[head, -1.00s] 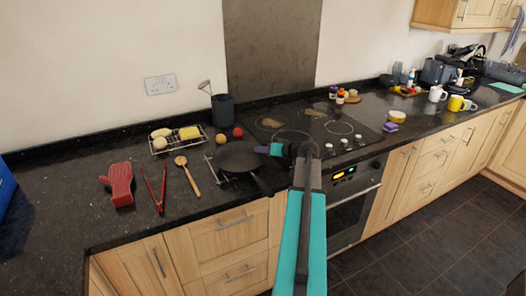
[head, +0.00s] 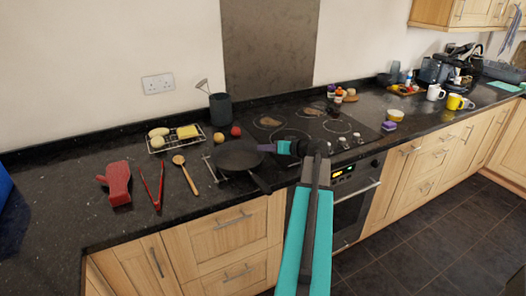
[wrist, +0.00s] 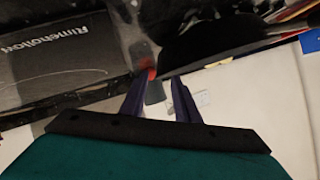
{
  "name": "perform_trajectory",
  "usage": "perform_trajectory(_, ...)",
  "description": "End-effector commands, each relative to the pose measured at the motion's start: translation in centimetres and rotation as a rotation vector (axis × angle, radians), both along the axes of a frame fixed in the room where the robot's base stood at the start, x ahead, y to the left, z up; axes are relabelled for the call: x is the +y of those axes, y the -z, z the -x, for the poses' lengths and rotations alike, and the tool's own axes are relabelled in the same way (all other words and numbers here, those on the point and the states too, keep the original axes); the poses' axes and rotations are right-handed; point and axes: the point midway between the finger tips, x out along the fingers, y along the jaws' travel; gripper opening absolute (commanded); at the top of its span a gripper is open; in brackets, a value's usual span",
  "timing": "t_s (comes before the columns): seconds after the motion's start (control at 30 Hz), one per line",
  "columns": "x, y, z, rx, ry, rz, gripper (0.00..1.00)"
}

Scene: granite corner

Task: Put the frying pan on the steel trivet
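The black frying pan (head: 237,157) sits left of the hob, its handle (head: 262,185) pointing to the counter's front edge. Thin bars of the steel trivet (head: 209,170) show at the pan's left side; the rest is hidden under the pan. The pan looks level over the trivet, but the contact is hidden. My gripper (head: 268,148) is just right of the pan. In the wrist view my gripper (wrist: 157,80) has its two fingers apart with nothing between them, and the dark pan (wrist: 215,38) is beside them.
The black hob (head: 310,128) is right of the pan. A wooden spoon (head: 186,174), red tongs (head: 153,188) and a red mitt (head: 118,183) lie to the left. A utensil pot (head: 220,109), a red ball (head: 236,131) and a wire rack (head: 176,139) stand behind.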

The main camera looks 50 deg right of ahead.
Motion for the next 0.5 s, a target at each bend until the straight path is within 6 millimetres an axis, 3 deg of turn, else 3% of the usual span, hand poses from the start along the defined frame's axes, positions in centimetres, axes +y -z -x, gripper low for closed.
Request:
perform_trajectory(0.23, 0.2, -1.4, 3.9, -0.001, 0.003, 0.000, 0.29)
perform_trajectory(0.5, 0.3, -2.7, 6.4, 0.000, 0.001, -0.001, 0.29)
